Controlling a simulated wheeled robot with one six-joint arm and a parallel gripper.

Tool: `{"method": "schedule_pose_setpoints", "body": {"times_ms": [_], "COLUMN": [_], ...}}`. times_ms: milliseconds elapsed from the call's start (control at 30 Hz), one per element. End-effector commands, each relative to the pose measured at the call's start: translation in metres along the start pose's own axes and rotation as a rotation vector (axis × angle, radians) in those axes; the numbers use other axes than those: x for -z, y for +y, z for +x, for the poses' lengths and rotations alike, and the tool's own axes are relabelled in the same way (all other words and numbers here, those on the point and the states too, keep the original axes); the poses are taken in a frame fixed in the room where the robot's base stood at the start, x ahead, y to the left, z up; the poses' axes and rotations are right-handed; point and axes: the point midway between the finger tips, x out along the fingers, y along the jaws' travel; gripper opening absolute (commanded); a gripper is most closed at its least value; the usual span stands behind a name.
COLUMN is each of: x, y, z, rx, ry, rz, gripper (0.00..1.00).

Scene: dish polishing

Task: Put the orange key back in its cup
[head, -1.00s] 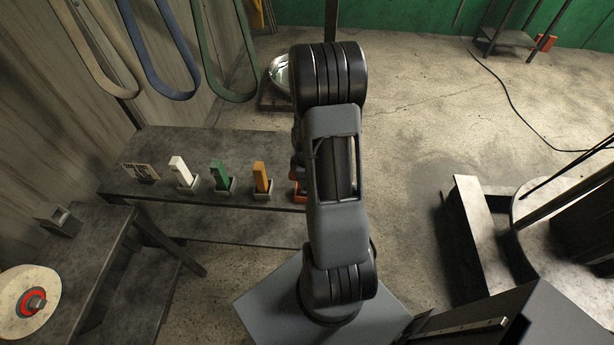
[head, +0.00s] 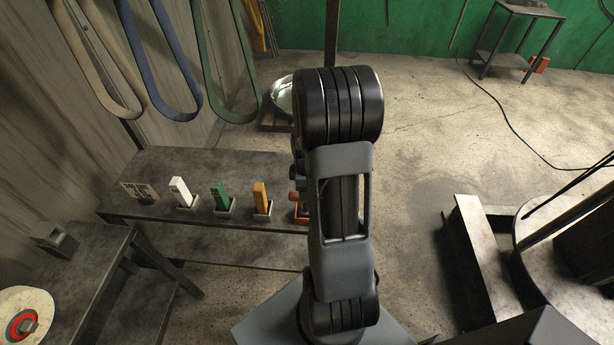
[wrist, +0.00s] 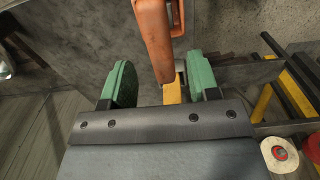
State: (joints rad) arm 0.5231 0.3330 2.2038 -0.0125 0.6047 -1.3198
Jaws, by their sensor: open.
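The orange key (head: 260,195) stands upright in its small grey cup (head: 262,215) on the low bench, right of the green key. In the wrist view a yellow-orange piece (wrist: 172,90), which looks like this key, shows between the fingers of my gripper (wrist: 160,83). A small part of a pale cup shows beyond it. My gripper has two green pads, spread apart on either side of the piece with gaps. The palm edge hides the near part of the piece. In the head view my arm hides the gripper.
A white key (head: 180,190) and a green key (head: 220,194) stand in cups to the left, beside a printed sign (head: 138,190). A red-orange object (wrist: 153,38) rises close beyond the fingers. Belts (head: 165,60) hang on the wall. The bench front is clear.

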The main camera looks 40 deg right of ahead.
Motion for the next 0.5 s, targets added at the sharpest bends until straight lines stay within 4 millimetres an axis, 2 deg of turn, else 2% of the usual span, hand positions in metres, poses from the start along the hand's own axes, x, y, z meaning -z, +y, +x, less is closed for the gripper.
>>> {"method": "schedule_pose_setpoints", "body": {"times_ms": [33, 200, 367, 500], "x": [0.000, 0.000, 0.000, 0.012], "y": [0.001, 0.000, 0.000, -0.009], "z": [-0.011, -0.038, -0.055, -0.077], "rx": [-0.006, -0.003, -0.002, -0.029], "ry": [0.002, 0.001, 0.001, 0.010], "rz": [0.000, 0.000, 0.001, 0.047], "gripper": [0.55, 0.55, 0.55, 0.55]}}
